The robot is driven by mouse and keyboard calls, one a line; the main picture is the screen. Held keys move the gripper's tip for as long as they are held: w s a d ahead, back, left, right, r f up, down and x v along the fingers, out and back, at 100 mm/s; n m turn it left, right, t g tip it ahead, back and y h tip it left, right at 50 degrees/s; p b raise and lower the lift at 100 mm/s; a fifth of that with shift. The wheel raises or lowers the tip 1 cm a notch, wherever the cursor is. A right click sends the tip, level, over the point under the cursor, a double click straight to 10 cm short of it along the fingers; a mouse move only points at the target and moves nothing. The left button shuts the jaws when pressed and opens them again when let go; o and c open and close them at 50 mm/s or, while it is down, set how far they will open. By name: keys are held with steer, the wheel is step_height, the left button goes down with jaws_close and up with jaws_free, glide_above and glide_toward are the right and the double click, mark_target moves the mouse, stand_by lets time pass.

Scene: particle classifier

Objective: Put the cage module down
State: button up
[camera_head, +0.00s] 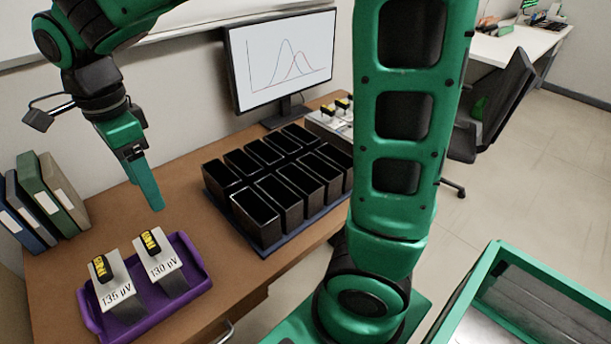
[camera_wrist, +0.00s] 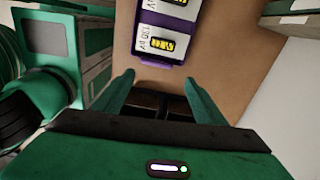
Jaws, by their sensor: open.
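Two cage modules stand side by side in a purple tray (camera_head: 197,262) on the brown desk. Each has a white label and a yellow-and-black top: one reads 135 µV (camera_head: 115,285), the other 130 µV (camera_head: 160,262). The wrist view shows the 130 µV module (camera_wrist: 150,40) at top centre, with the tray edge (camera_wrist: 165,64) below it and the other module cut off above. My gripper (camera_head: 152,195) is above the desk, behind the tray and apart from both modules.
A block of black open bins (camera_head: 258,222) stands right of the tray; I see no contents in them. A monitor (camera_head: 280,60) and a white holder with more yellow-topped pieces (camera_head: 335,115) are behind. Binders (camera_head: 45,195) stand at left. Bare desk (camera_head: 100,215) lies between binders and bins.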

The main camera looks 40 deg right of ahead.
steer(key=s+d+f+n, duration=0.1)
steer(key=s+d+n, duration=0.2)
steer(key=d, duration=0.7)
steer(key=s+d+n, duration=0.2)
steer(key=s+d, duration=0.2)
steer(key=d, duration=0.7)
steer(key=s+d+f+n, duration=0.4)
steer(key=s+d, duration=0.5)
steer(key=s, duration=0.5)
steer(key=shift+d+n, duration=0.35)
steer(key=shift+n, duration=0.75)
